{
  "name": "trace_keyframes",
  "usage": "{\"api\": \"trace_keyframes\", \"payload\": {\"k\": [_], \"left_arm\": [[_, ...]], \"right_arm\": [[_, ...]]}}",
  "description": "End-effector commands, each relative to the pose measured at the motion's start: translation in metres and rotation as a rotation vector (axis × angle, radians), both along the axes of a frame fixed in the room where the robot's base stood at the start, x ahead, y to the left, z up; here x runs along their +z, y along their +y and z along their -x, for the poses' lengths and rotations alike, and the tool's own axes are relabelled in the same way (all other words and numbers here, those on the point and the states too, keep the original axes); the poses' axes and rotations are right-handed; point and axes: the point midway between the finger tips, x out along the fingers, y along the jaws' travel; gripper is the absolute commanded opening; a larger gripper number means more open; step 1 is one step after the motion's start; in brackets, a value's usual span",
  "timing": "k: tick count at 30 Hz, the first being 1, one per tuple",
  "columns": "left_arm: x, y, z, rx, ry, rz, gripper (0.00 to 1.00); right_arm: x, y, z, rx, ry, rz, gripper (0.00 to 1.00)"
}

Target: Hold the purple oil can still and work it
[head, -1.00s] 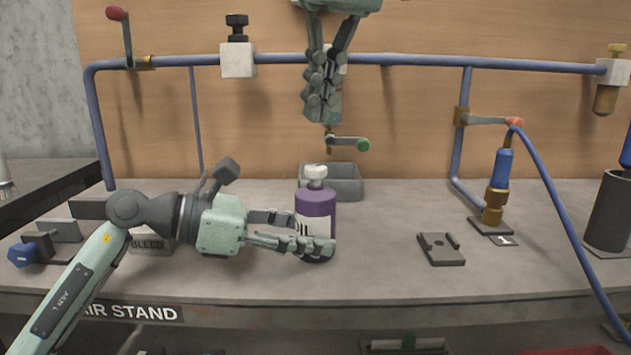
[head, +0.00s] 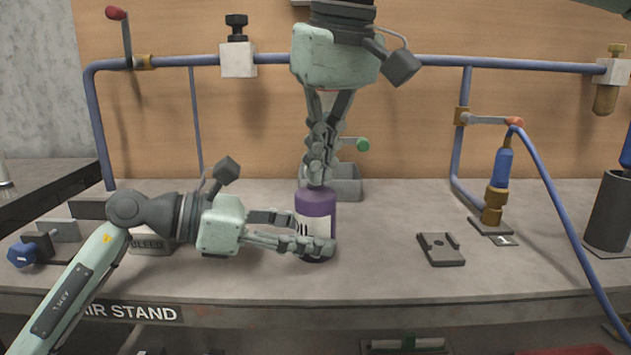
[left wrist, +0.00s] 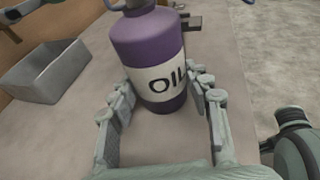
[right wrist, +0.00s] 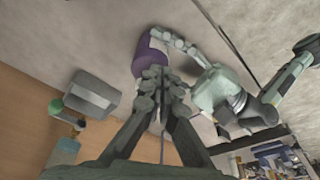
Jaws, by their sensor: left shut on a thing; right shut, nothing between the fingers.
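The purple oil can (head: 317,201) stands upright on the bench, with a white label reading OIL in the left wrist view (left wrist: 150,45). My left gripper (head: 318,248) is shut around the can's lower body from the left, one finger on each side. My right gripper (head: 318,180) points straight down over the can, with its fingers shut and nothing between them.
A grey bin (head: 347,186) stands just behind the can. A flat grey bracket (head: 440,249) lies to the right, and a blue-handled fitting with a hose (head: 499,180) stands beyond it. A blue pipe (head: 420,61) with valves runs behind. The bench front is clear.

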Motion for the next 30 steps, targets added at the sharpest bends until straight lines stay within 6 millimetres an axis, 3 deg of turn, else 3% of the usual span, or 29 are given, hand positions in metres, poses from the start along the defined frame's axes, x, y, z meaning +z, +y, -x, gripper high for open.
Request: {"api": "trace_keyframes", "payload": {"k": [30], "left_arm": [[-0.0001,-0.0006,0.001,-0.003,-0.001,0.0,0.32]], "right_arm": [[-0.0001,-0.0005,-0.0071,-0.001,-0.001,-0.002,0.0]]}}
